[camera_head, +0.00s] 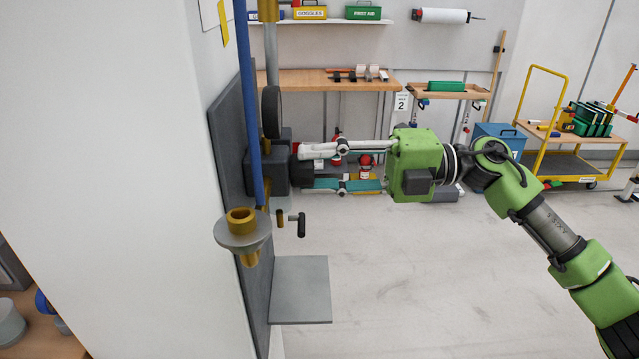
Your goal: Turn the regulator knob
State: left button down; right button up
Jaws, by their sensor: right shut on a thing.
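The regulator is a dark box (265,172) on the grey wall panel (232,150) at the left. Its black knob (297,169) sticks out to the right from the box. My right gripper (303,168) reaches in from the right, with its green body level with the knob. Its two fingers, one above and one below, are shut on the knob, and their tips partly hide it. How far the knob is turned cannot be told. My left gripper is not in view.
A round dark gauge (271,112) sits above the box. A blue pipe (250,100) runs down in front of the panel. A brass cup with a grey flange (242,228), a small black crank handle (301,225) and a grey shelf (300,290) are below. Open floor lies to the right.

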jog(key=shift+f+n+b, duration=0.1)
jog(key=shift+n+b, duration=0.75)
jog(key=shift+n, duration=0.25)
jog(key=o, duration=1.1)
jog(key=shift+d, duration=0.1)
jog(key=d, duration=1.1)
jog(key=shift+d+r, duration=0.2)
jog(key=shift+d, duration=0.2)
